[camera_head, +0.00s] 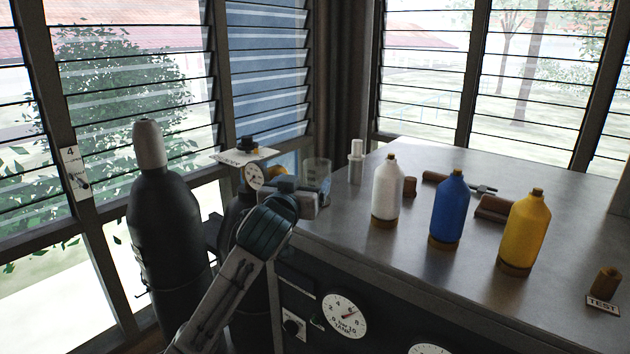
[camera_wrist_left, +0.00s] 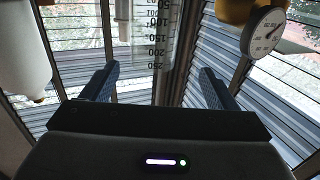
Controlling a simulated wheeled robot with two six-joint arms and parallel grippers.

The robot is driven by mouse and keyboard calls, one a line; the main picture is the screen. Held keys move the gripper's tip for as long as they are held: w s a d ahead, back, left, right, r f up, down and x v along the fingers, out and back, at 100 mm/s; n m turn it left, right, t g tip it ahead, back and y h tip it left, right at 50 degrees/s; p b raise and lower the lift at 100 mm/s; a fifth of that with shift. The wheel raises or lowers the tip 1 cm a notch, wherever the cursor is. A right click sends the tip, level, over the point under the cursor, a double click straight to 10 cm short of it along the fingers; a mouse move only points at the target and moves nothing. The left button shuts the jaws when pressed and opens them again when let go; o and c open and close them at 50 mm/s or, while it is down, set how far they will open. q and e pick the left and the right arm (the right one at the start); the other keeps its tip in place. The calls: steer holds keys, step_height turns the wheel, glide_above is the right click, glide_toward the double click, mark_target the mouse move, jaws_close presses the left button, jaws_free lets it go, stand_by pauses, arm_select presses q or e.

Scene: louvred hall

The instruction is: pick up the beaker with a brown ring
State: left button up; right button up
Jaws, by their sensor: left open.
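A clear glass beaker (camera_head: 318,171) stands at the left end of the grey bench top in the head view. In the left wrist view the beaker (camera_wrist_left: 152,45) shows upside down with dark graduation numbers. No brown ring can be made out on it. My left gripper (camera_head: 306,191) is in front of the beaker in the head view and hides its lower part. In the left wrist view the left gripper (camera_wrist_left: 155,82) has its fingers wide apart, with the beaker ahead between them; contact cannot be told. My right gripper is not in view.
A white bottle (camera_head: 387,192), blue bottle (camera_head: 450,208) and yellow bottle (camera_head: 525,232) stand on the bench (camera_head: 400,262). A white cylinder (camera_head: 356,163) is just right of the beaker. A pressure gauge (camera_head: 254,177) is close left. A dark gas cylinder (camera_head: 165,235) stands further left.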

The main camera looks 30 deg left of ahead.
mark_target(313, 172)
arm_select(q)
steer(key=shift+w+d+r+p, duration=0.3)
steer(key=shift+w+r+p, duration=0.1)
steer(key=shift+r, duration=0.2)
steer(key=shift+w, duration=0.2)
steer(key=p+x, duration=0.1)
steer(key=x, duration=0.1)
steer(key=p+x, duration=0.2)
steer(key=shift+w+a+f, duration=0.15)
steer(key=shift+w+f, duration=0.1)
steer(key=shift+w+p, duration=0.5)
steer(key=shift+w, duration=0.05)
steer(key=shift+w+a+f, duration=0.1)
steer(key=c, duration=1.1)
steer(key=shift+o, duration=0.2)
